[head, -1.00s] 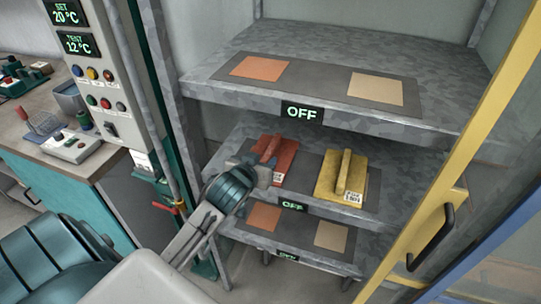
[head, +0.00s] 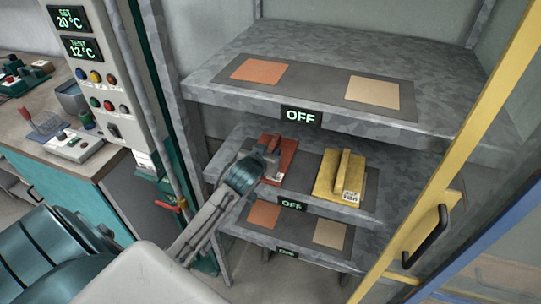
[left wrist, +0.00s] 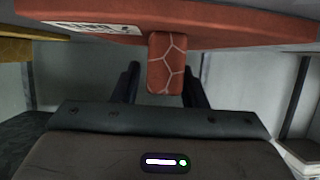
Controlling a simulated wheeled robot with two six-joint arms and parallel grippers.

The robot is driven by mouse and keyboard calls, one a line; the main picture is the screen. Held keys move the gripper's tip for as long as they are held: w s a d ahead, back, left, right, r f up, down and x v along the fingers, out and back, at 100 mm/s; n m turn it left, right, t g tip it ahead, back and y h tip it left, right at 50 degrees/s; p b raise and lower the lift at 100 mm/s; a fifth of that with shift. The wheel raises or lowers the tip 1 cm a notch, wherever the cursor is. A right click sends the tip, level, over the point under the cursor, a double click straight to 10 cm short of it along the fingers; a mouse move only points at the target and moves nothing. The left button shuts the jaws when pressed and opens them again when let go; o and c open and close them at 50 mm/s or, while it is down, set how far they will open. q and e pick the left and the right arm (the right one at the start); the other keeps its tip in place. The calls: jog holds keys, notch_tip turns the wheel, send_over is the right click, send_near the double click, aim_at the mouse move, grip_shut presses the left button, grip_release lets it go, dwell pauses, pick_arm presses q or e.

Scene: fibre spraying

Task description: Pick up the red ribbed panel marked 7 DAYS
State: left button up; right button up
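The red ribbed panel (head: 287,158) lies on the middle shelf, its raised rib standing up from it and a small white label on its front edge, too small to read. In the left wrist view the panel (left wrist: 250,32) spans the top, with its rib (left wrist: 167,62) pointing between my fingers. My left gripper (head: 268,162) is at the panel's near left side. In the left wrist view its dark fingers (left wrist: 163,88) stand apart on either side of the rib, with gaps showing; it is open. My right gripper is not in view.
A yellow ribbed panel (head: 329,178) lies just right of the red one on the same shelf (head: 401,185). The upper shelf (head: 315,60) overhangs. A yellow door frame (head: 455,150) stands at right, a control post (head: 100,75) at left. OFF signs hang on shelf fronts.

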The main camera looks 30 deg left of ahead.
pick_arm(q)
grip_shut()
jog(key=shift+r, duration=0.1)
jog(key=shift+w, duration=0.1)
